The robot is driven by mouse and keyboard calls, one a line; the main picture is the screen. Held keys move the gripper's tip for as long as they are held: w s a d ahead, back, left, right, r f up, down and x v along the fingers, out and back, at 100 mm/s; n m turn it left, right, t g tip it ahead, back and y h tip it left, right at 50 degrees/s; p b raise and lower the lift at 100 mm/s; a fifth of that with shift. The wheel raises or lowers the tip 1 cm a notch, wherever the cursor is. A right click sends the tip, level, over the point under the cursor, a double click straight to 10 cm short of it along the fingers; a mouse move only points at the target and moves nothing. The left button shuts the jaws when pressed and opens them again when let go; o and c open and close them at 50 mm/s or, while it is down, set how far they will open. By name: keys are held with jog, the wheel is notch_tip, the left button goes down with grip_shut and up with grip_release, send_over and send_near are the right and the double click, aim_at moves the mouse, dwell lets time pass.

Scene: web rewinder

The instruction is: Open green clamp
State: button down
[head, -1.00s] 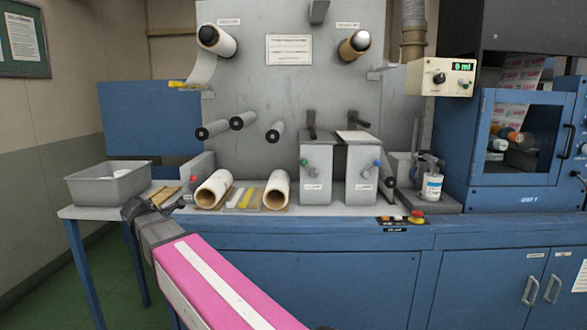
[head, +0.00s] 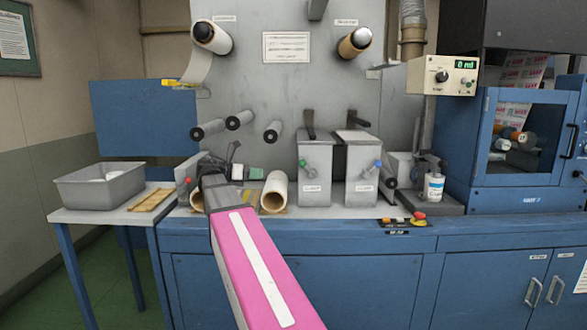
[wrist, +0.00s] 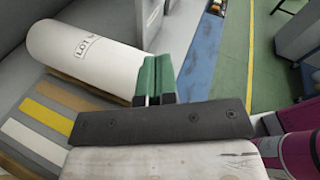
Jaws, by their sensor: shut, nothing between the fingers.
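A grey metal box (head: 315,183) stands on the machine's bench, with a small green knob (head: 302,163) on its front and an upright dark lever (head: 309,122) on top. I cannot tell which of these is the green clamp, or whether it is open. The green knob does not show clearly in the wrist view.
A similar box (head: 362,185) with a blue knob stands right of the first. A grey bin (head: 100,187) is at left. A red button (head: 419,216) is at the front right.

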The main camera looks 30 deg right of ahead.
jog(key=shift+s+d+r, duration=0.2)
jog(key=shift+d, duration=0.2)
send_near(307, 169)
jog(key=f, duration=0.2)
jog(key=shift+d+f, duration=0.3)
jog(key=shift+f, duration=0.1)
jog(key=shift+d+r, duration=0.35)
jog(key=shift+d, duration=0.3)
jog(key=shift+d+r, duration=0.35)
jog(key=shift+d, duration=0.3)
jog(key=shift+d+r, duration=0.35)
jog(key=shift+d, duration=0.3)
